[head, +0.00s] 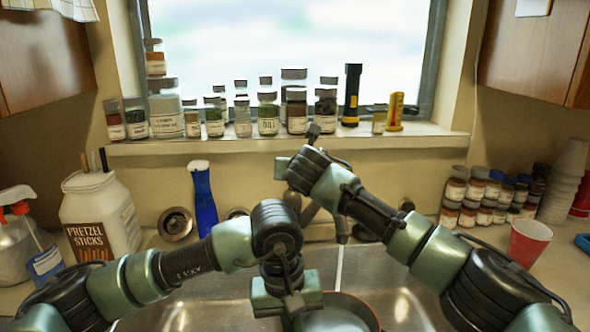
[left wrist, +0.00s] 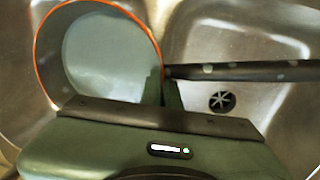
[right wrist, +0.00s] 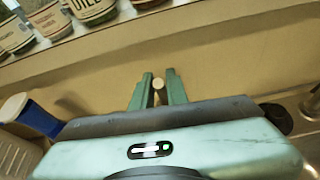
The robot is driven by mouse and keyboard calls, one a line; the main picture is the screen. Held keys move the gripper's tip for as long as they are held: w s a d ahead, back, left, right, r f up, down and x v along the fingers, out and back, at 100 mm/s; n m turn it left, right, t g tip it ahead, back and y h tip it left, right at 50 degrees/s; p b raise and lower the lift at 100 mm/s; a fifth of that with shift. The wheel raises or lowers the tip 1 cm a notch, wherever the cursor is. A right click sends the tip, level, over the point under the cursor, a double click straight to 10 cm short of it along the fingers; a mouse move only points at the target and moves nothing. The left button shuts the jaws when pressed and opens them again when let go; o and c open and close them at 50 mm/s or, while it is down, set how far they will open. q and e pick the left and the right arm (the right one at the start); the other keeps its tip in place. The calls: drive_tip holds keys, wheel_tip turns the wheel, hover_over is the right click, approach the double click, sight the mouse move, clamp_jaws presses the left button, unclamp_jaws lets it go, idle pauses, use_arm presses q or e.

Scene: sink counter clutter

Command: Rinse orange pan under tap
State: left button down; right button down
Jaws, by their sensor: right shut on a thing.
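The pan (head: 362,302) is in the sink, partly hidden by my left gripper and cut off by the bottom edge. In the left wrist view the pan (left wrist: 105,50) shows an orange rim, a pale inside and a dark handle (left wrist: 245,71) pointing right. My left gripper (left wrist: 165,88) has its fingers at the rim where the handle joins; their grip is unclear. The tap (head: 341,222) stands behind the sink, largely hidden by my right arm. My right gripper (right wrist: 158,88) is up by the wall, shut on a small round-ended piece (right wrist: 159,84), probably the tap's lever. No running water is visible.
The metal sink (head: 405,305) has a drain (left wrist: 222,101) beside the pan. A red cup (head: 528,243) and several spice jars (head: 480,195) stand right. Jars and a flashlight (head: 351,95) line the sill.

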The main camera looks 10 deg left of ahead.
drive_tip(key=shift+d, duration=0.1)
idle(0.8)
drive_tip(key=shift+s+d+f+t+y, duration=0.1)
drive_tip(key=shift+s+f+t+y, duration=0.1)
drive_tip(key=shift+s+t+y, duration=0.3)
drive_tip(key=shift+w, duration=0.1)
drive_tip(key=c, duration=1.4)
unclamp_jaws()
drive_tip(key=v, duration=1.2)
drive_tip(key=shift+a, duration=0.2)
